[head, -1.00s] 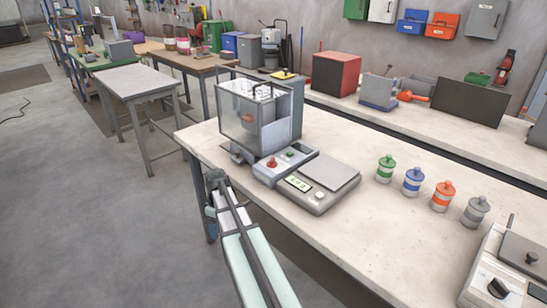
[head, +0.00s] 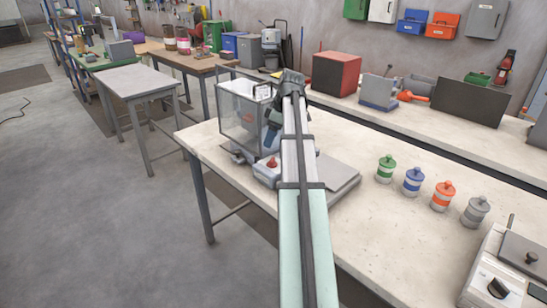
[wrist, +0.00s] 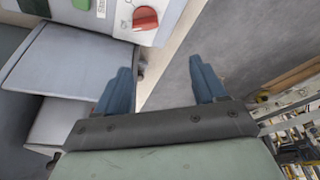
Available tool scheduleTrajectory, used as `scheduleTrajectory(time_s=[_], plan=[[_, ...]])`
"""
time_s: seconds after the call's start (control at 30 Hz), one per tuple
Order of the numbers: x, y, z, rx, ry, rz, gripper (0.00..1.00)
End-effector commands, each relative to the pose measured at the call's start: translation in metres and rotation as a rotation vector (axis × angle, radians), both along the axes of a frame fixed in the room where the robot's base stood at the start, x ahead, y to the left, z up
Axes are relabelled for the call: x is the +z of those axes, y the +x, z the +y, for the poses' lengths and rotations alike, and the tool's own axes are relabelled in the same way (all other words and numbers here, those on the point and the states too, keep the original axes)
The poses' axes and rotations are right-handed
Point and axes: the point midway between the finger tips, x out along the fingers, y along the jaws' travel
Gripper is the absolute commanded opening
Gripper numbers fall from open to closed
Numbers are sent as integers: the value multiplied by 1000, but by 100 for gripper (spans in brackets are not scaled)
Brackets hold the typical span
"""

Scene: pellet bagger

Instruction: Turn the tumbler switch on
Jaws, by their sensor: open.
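The pellet bagger (head: 236,128) stands on the bench with a clear hopper. At its front is a light control box (head: 264,176) with a red knob (head: 271,162). In the wrist view the red knob (wrist: 145,18) sits on a white marked plate at the top edge, with part of a green button (wrist: 82,4) to its left. I cannot tell for sure which control is the tumbler switch. My gripper (wrist: 160,66) is open and empty, its blue fingers apart, below the knob in the picture and not touching it. My arm hides part of the box in the head view.
A scale with a grey pan (head: 338,172) stands right of the box, partly behind my arm. Several lidded jars, one green (head: 386,170), stand further right. A device with a black knob (head: 498,288) is at the lower right. The bench between is clear.

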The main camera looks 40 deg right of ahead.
Motion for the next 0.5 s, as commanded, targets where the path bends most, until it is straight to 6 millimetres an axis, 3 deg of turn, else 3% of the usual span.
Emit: scheduleTrajectory(time_s=[0.03, 0.2, 0.37, 0.5], plan=[[7, -9, -13, -11, 9, -16, 70], [22, -29, -35, -23, 35, -53, 70], [25, -36, -41, -26, 44, -68, 70], [16, -33, -39, -26, 45, -69, 70]])
